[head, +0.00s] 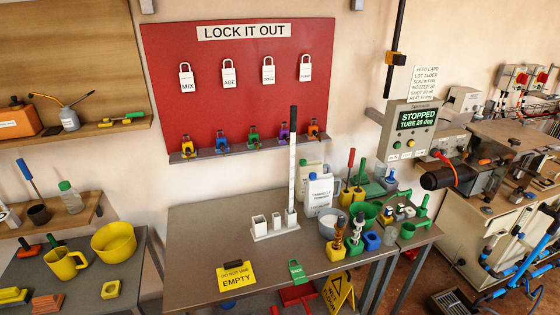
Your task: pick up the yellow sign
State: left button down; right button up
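A yellow sign (236,278) with black lettering that reads "EMPTY" is at the front edge of the middle grey table, left of a green tag (296,270). A second yellow sign, a folding floor sign (339,294) with black markings, stands low beyond the table's front edge, cut by the bottom of the picture. Neither of my grippers shows in the head view, and nothing is seen touching either sign.
The middle table (200,235) is clear at its left and centre. A white rack (274,229) with a tall post stands behind, and bottles, cups and tools crowd the right end. A left table holds a yellow mug (63,263) and bowl (114,242).

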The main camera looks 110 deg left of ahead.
aim_at(234, 274)
jog(key=u, duration=2.95)
